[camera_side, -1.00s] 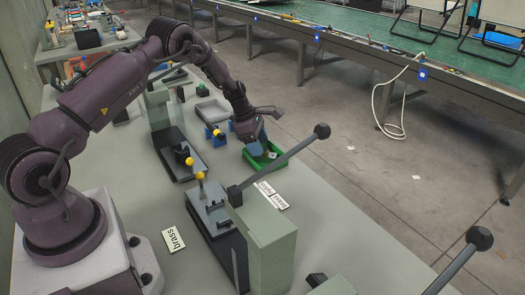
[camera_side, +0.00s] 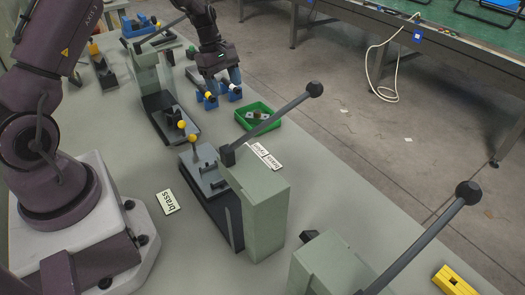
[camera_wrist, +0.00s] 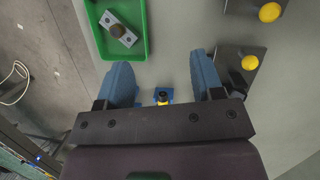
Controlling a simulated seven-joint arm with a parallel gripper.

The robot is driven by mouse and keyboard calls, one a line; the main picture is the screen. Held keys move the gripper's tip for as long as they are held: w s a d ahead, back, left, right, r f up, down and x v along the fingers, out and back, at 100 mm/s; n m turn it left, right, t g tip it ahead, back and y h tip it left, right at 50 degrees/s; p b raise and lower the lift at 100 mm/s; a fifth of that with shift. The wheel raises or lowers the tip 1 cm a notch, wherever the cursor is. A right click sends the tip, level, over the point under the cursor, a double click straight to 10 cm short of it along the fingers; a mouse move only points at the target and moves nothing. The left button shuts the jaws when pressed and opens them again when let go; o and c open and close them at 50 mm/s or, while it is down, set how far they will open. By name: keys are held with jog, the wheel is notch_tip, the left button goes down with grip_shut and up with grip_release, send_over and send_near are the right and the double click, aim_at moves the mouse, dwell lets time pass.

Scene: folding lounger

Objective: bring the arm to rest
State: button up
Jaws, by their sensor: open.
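My gripper (camera_side: 220,82) hangs pointing down behind and to the left of the green tray in the side view. Its two blue fingers (camera_wrist: 162,80) are apart in the wrist view, with nothing held between them. A small blue stand with a yellow top (camera_wrist: 162,97) shows in the gap between the fingers, below the gripper. The green tray (camera_wrist: 147,45) is just beyond the fingers and holds a metal plate with a round brown knob (camera_wrist: 117,30). The tray also shows in the side view (camera_side: 275,124).
Lever presses stand on the grey bench, with one long lever (camera_side: 280,115) rising near the tray. A yellow block (camera_side: 455,280) is at bottom right. Bare bench lies around the brass card.

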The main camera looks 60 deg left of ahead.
jog(key=s+d+r+m+t+y, duration=0.3)
jog(key=s+d+r+m+t, duration=0.1)
jog(key=s+d+r+m, duration=1.5)
notch_tip(320, 180, up, 2)
jog(key=s+d, duration=0.1)
jog(key=s, duration=0.1)
jog(key=shift+s+r+m, duration=0.2)
jog(key=shift+s+m, duration=0.1)
dwell(1.2)
